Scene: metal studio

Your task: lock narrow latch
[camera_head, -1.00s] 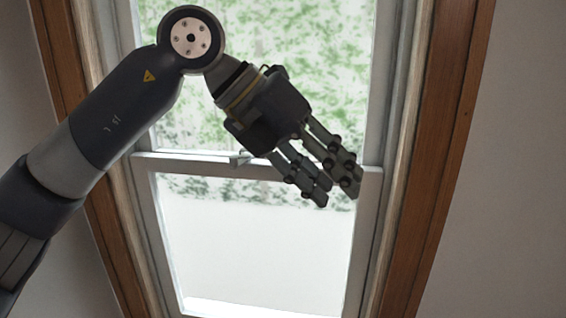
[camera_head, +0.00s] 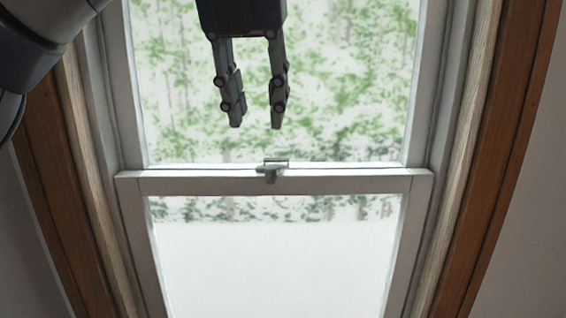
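The narrow latch (camera_head: 271,170) is a small grey metal piece at the middle of the window's horizontal meeting rail (camera_head: 200,182). Its short tab hangs down over the front of the rail. My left gripper (camera_head: 255,125) is above the latch with its fingers pointing down. The fingers are apart with nothing between them, and they do not touch the latch in the picture. The upper part of the gripper is cut off by the top edge. My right gripper is not in the picture.
The window has an upper glass pane (camera_head: 350,100) and a lower pane (camera_head: 270,265) in white sashes. A brown wooden frame (camera_head: 505,150) runs down both sides, with grey wall outside it. The space around the latch is clear.

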